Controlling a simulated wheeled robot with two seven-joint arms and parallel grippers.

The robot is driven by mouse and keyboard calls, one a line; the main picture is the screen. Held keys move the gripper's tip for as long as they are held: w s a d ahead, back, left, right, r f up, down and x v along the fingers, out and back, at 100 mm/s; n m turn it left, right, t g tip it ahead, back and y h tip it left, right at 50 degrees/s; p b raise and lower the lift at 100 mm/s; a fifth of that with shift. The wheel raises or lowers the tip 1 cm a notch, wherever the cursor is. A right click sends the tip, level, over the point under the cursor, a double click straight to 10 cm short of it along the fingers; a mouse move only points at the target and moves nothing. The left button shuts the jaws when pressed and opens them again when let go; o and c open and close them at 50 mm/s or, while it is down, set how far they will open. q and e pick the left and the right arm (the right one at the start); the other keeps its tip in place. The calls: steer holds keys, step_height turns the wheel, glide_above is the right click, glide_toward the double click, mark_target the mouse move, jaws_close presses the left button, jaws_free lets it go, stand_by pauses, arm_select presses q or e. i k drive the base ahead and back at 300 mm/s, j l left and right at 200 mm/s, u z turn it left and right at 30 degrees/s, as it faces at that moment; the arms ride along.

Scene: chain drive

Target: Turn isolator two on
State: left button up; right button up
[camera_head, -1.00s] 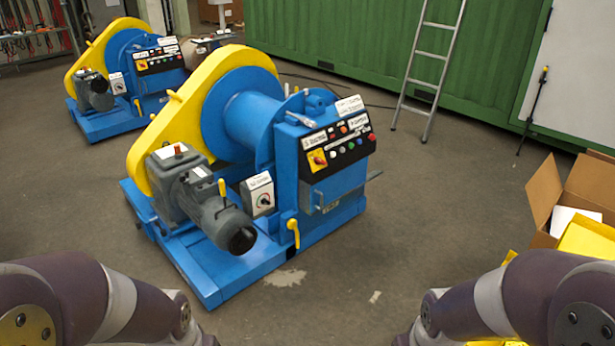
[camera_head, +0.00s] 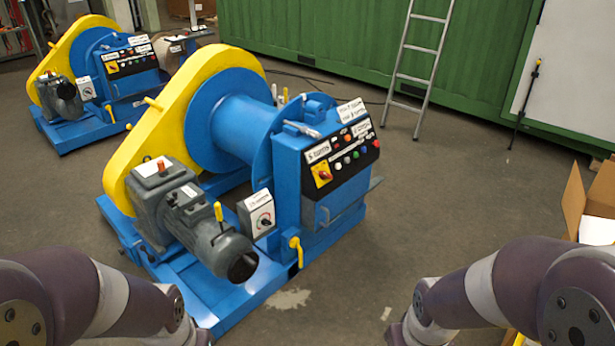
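Two blue-and-yellow winch machines stand on the floor. The near machine (camera_head: 225,130) has a sloped black control panel (camera_head: 345,152) with several coloured buttons and a red rotary switch on a yellow plate (camera_head: 322,174) at its lower left. A grey-white box with a round dial (camera_head: 262,216) sits below it, left of the cabinet. The far machine (camera_head: 95,85) has a similar panel (camera_head: 132,62) and a small dial box (camera_head: 86,88). The labels are too small to read surely, so I cannot tell which is isolator two. My arms show at the lower corners; both grippers are out of view.
A grey motor (camera_head: 190,215) and yellow levers (camera_head: 295,250) stick out of the near machine. A ladder (camera_head: 418,65) leans on the green container (camera_head: 340,40). An open cardboard box (camera_head: 575,200) stands at the right. The floor right of the machine is clear.

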mark_target(323, 175)
steer(key=i+j, duration=0.15)
steer(key=i, duration=0.25)
steer(key=i+j+z, duration=0.1)
steer(key=i, duration=0.35)
steer(key=i+j, duration=0.3)
steer(key=i+l, duration=0.2)
steer(key=l, duration=0.2)
steer(key=i+l, duration=0.25)
steer(key=l, duration=0.15)
steer(key=i+l+z, duration=0.1)
steer(key=l, duration=0.35)
steer(key=i+l, duration=0.35)
